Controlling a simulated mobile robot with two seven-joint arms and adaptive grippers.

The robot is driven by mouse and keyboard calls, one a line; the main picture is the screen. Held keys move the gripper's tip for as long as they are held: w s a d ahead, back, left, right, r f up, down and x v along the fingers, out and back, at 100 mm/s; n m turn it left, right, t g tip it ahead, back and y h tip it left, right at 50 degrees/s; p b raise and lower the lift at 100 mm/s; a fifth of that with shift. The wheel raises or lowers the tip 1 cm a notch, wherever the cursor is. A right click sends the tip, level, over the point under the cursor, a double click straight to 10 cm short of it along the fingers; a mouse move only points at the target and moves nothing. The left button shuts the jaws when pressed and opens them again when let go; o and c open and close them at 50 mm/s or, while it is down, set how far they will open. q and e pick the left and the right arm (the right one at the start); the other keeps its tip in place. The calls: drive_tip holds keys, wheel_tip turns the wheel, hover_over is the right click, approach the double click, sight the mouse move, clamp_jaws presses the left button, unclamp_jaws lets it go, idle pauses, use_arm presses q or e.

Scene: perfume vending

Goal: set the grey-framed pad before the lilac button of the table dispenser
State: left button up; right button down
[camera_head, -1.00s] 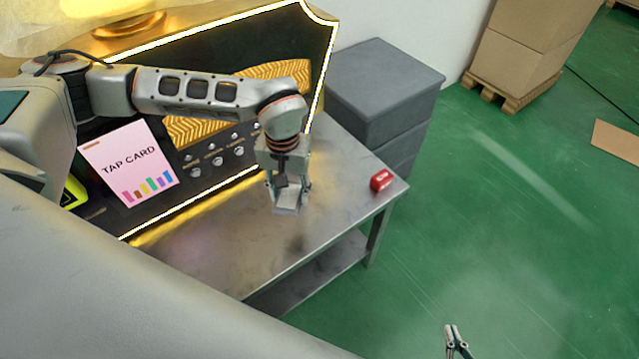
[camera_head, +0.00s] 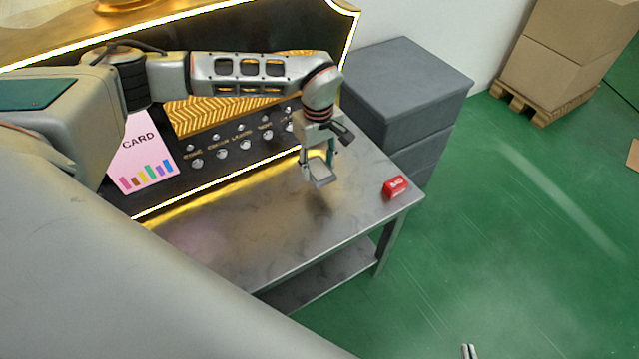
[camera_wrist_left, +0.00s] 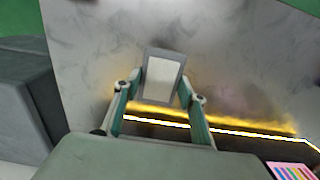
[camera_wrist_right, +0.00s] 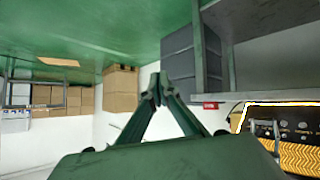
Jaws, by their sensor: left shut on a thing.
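My left gripper (camera_head: 318,166) is shut on the grey-framed pad (camera_head: 321,173) and holds it above the metal table (camera_head: 285,222). In the left wrist view the pad (camera_wrist_left: 161,78) shows its pale face between the fingertips. The black dispenser panel (camera_head: 228,170) stands at the back of the table, with rows of round silver buttons (camera_head: 222,153) and a lit yellow edge. I cannot pick out a lilac button; part of the panel is hidden by my arm. My right gripper (camera_head: 468,351) is shut and empty, off the table over the floor; its tips meet in the right wrist view (camera_wrist_right: 157,88).
A pink card sign (camera_head: 143,160) is on the panel's left. A red block (camera_head: 396,187) lies near the table's right corner. A grey cabinet (camera_head: 405,90) stands behind the table. The front of the table is clear. Cartons (camera_head: 565,45) stand on a pallet.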

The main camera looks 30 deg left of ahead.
sight(318, 169)
use_arm(q)
wheel_tip(318, 169, down, 3)
wheel_tip(318, 169, down, 4)
drive_tip(key=shift+f+b, duration=0.1)
drive_tip(key=shift+b, duration=0.45)
drive_tip(key=shift+f, duration=0.3)
drive_tip(key=shift+r, duration=0.1)
drive_tip(key=o, duration=1)
